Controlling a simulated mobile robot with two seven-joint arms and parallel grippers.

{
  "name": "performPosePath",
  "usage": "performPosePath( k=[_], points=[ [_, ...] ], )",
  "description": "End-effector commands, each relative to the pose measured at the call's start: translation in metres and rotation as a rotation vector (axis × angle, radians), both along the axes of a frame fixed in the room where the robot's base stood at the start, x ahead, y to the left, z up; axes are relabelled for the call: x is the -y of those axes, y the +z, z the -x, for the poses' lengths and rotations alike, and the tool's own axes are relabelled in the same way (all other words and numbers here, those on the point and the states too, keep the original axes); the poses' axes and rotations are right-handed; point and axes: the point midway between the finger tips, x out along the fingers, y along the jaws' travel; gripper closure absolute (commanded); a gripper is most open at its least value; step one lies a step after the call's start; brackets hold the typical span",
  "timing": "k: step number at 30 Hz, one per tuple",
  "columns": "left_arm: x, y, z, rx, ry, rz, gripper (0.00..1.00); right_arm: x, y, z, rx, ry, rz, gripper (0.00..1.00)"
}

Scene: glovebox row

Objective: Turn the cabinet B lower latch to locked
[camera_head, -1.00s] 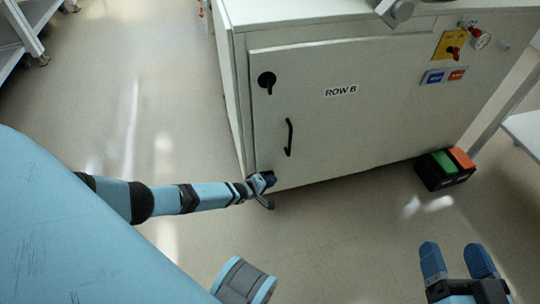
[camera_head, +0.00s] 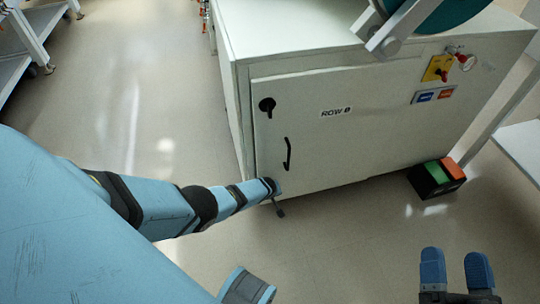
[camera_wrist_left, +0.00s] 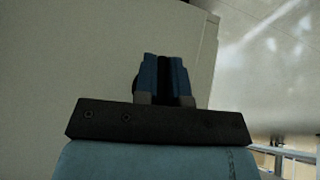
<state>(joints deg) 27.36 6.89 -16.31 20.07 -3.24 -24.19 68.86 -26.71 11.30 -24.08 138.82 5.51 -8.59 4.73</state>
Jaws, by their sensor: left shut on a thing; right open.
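Cabinet B (camera_head: 375,135) is a pale cabinet with a "ROW B" label on its door. Its black upper latch (camera_head: 267,107) is near the door's upper left corner, above a black door handle (camera_head: 287,155). My left gripper (camera_head: 273,187) is at the door's lower left corner, shut on the lower latch, which it hides almost fully. In the left wrist view the blue fingers (camera_wrist_left: 165,78) are together against the pale door, with a dark edge beside them. The latch's angle cannot be read. My right gripper (camera_head: 456,268) is open and empty, low at the right.
A black box with green and orange top parts (camera_head: 437,177) stands on the floor at the cabinet's right. Shelving (camera_head: 40,45) is far left. Floor left of the cabinet is clear.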

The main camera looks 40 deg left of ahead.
Motion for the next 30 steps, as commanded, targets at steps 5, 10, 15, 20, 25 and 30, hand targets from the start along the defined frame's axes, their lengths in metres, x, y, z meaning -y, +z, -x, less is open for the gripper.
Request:
performPosePath(
  k=[5, 10, 15, 20, 25, 30],
  points=[
    [-0.001, -0.001, -0.001, -0.084, 0.001, -0.072, 1.00, -0.001, -0.003, 0.000, -0.001, 0.006, -0.002, 0.28],
    [-0.001, -0.001, 0.000, -0.138, 0.001, -0.120, 1.00, -0.002, -0.008, -0.001, -0.017, 0.011, 0.004, 0.28],
    [-0.002, -0.001, 0.000, -0.166, 0.001, -0.144, 1.00, -0.002, -0.012, -0.001, -0.032, 0.013, 0.010, 0.28],
    [-0.002, -0.001, 0.000, -0.175, 0.002, -0.152, 1.00, -0.002, -0.013, -0.001, -0.035, 0.014, 0.012, 0.28],
    [-0.002, 0.000, 0.000, -0.176, 0.001, -0.153, 1.00, -0.002, -0.011, -0.001, -0.032, 0.014, 0.012, 0.28],
    [-0.003, 0.000, 0.000, -0.176, 0.001, -0.154, 0.87, -0.002, -0.011, -0.001, -0.030, 0.014, 0.012, 0.28]
  ],
)
